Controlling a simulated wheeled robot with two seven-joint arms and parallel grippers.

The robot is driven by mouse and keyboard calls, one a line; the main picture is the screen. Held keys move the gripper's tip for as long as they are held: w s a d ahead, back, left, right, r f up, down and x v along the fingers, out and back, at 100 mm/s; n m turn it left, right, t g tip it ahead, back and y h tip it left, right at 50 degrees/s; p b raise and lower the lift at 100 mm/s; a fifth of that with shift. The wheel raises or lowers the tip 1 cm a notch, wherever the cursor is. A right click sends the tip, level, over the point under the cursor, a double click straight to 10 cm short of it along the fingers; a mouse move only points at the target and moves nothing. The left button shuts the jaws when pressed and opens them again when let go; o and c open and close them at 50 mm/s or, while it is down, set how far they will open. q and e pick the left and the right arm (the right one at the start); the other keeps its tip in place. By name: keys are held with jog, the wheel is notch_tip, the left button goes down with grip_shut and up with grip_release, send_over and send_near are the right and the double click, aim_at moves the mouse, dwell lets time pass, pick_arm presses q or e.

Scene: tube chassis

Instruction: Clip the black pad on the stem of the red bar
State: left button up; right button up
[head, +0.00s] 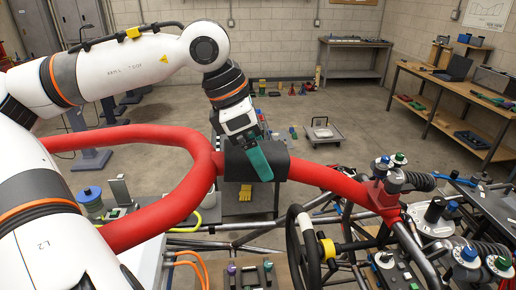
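The red bar (325,178) runs from a big curved loop at the left to a straight stem that drops to the right onto the tube frame. The black pad (280,166) is at the stem near the loop, with red showing on both sides of it. I cannot tell whether it is closed around the stem or only in front of or over it. My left gripper (260,163) reaches down from above, with a teal finger across the pad's near face. The other finger is not clearly visible, so its opening is unclear. My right gripper is not in view.
A black steering wheel (303,248) and frame tubes stand below the stem. Several knobbed parts crowd the right end of the frame. A workbench (455,92) stands at the right, and a low trolley (320,134) is on the open floor behind.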

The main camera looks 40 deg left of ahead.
pick_arm(q)
jog(key=b+v, duration=0.2)
jog(key=v, duration=0.9)
jog(key=shift+r, duration=0.1)
jog(key=shift+s+a+r, duration=0.1)
jog(key=shift+a+r, duration=0.05)
jog(key=shift+r, duration=0.2)
